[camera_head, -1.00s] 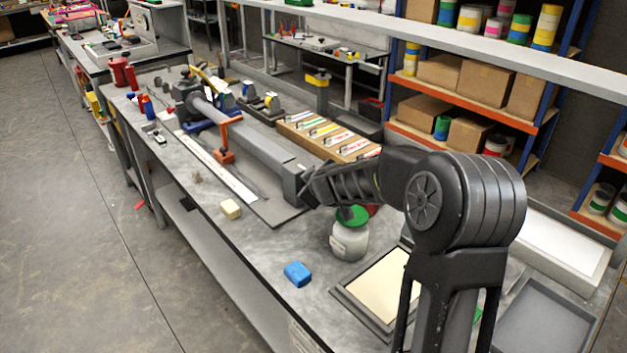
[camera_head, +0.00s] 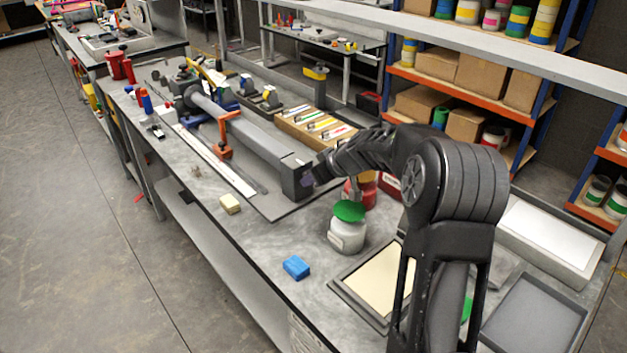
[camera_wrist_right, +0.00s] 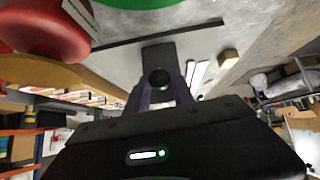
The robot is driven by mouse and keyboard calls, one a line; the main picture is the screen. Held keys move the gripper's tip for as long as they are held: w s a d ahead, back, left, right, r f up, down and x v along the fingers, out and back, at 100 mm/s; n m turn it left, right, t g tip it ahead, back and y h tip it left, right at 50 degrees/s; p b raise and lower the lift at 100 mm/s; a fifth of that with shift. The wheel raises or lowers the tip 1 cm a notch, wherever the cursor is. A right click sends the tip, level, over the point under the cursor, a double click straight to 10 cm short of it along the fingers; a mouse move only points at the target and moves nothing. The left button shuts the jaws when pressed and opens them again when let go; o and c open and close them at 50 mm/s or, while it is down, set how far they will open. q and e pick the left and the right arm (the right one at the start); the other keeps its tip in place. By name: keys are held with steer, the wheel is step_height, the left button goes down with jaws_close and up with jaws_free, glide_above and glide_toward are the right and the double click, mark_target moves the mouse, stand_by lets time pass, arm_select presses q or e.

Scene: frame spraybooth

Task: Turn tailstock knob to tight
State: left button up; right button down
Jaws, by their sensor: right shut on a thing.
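The tailstock (camera_head: 292,183) is the dark grey upright block at the near end of the long grey frame jig (camera_head: 255,140). My right gripper (camera_head: 309,178) reaches it from the right, at its near face. In the right wrist view, the gripper's dark purple fingers (camera_wrist_right: 160,95) are shut on a round black knob (camera_wrist_right: 160,77), with the grey block (camera_wrist_right: 158,55) behind it. In the head view the knob is hidden by the gripper. No mark showing how tight the knob is can be read. My left gripper is not in view.
A white jar with a green lid (camera_head: 347,232) and a red container (camera_head: 362,191) stand close below my right forearm. A cream panel in a dark frame (camera_head: 375,282) lies near the front.

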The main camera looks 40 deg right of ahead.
stand_by(0.3)
steer(key=c, duration=1.1)
jaws_free()
steer(key=shift+r, duration=0.1)
steer(key=v, duration=0.7)
steer(key=shift+s+r+b, duration=0.2)
steer(key=shift+s+b, duration=0.1)
